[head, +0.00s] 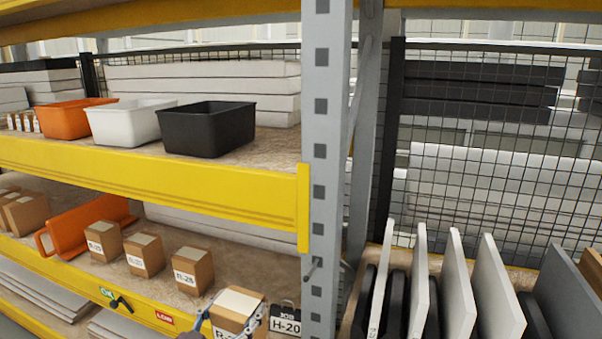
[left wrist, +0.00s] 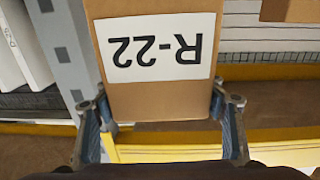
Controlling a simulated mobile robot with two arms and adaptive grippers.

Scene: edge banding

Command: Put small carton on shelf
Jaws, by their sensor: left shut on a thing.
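A small brown carton (head: 238,300) with a white top label is at the bottom middle of the head view. In the left wrist view the carton (left wrist: 160,85) fills the upper middle, its R-22 label upside down. My left gripper (head: 232,322) is shut on it; in the left wrist view the fingers (left wrist: 165,115) are on its two sides. The shelf (head: 150,275) with a yellow front beam lies behind and to the left. I cannot tell whether the carton touches the shelf. My right gripper is not in view.
Several similar cartons (head: 145,255) stand on the shelf, with a dark item marked H-20 (head: 285,318) just right of the held carton. A grey upright post (head: 320,130) stands right of that. An orange bin (head: 90,225) lies farther left; upright panels (head: 455,285) stand at right.

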